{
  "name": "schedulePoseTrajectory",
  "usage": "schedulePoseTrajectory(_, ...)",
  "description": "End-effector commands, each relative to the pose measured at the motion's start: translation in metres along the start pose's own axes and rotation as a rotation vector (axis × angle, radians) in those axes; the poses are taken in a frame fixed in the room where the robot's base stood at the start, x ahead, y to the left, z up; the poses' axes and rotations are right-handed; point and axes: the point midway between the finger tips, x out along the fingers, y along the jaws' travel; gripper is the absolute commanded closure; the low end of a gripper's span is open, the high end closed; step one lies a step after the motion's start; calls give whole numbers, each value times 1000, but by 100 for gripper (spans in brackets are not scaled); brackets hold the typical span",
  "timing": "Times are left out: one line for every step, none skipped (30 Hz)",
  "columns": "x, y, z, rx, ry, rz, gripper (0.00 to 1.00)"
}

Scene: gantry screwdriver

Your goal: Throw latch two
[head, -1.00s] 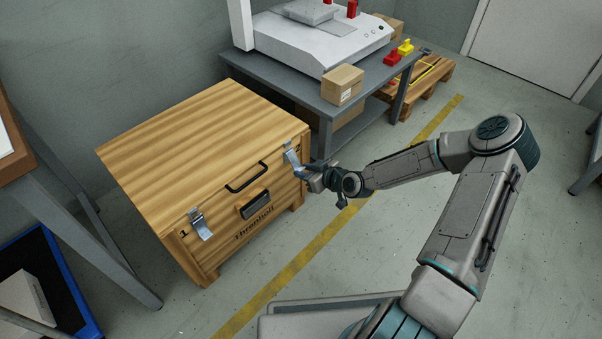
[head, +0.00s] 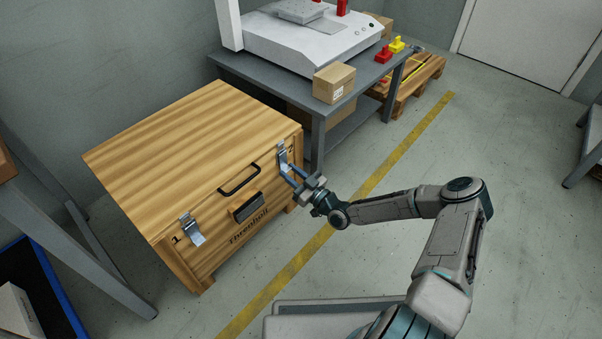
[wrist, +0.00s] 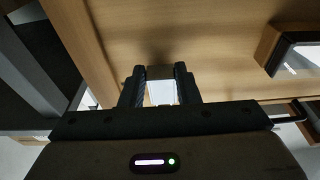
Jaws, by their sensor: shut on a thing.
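A wooden crate (head: 205,118) stands on the floor with two metal latches on its front. Latch two (head: 282,152) is at the front's right end, and latch one (head: 191,230), beside the mark "1", is at the left end. My gripper (head: 291,176) is at the lower end of latch two, in front of the crate. In the wrist view my gripper (wrist: 160,88) is shut on the bright metal lever of latch two (wrist: 162,93), with a dark finger on each side. The fingers partly hide the lever, and its exact angle is hard to tell.
A black handle (head: 239,178) and a dark label plate (head: 247,207) are on the crate's front. A grey table (head: 320,106) with a machine and a small carton (head: 334,83) stands close behind right. Open floor lies right of the yellow line (head: 375,192).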

Motion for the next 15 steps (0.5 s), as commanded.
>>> schedulePoseTrajectory(4,0,-5,-2,18,0,100)
schedulePoseTrajectory(4,0,-5,-2,20,-1,100)
schedulePoseTrajectory(4,0,-5,-2,23,-1,100)
schedulePoseTrajectory(5,0,-5,-2,24,-2,100)
schedulePoseTrajectory(5,-1,-5,-1,25,-2,100)
schedulePoseTrajectory(5,-1,-5,-1,25,-2,100)
schedulePoseTrajectory(5,-1,-5,-1,25,-2,100)
schedulePoseTrajectory(5,-1,-5,-1,25,-2,100)
schedulePoseTrajectory(5,-1,-5,-1,25,-2,100)
schedulePoseTrajectory(5,-1,-5,-1,25,-2,100)
schedulePoseTrajectory(5,-1,-5,-1,25,-2,100)
schedulePoseTrajectory(5,-1,-5,-1,25,-2,100)
schedulePoseTrajectory(5,-1,-5,-1,25,-2,100)
schedulePoseTrajectory(5,-1,-5,-1,25,-2,100)
schedulePoseTrajectory(4,-1,-5,-1,25,-2,60)
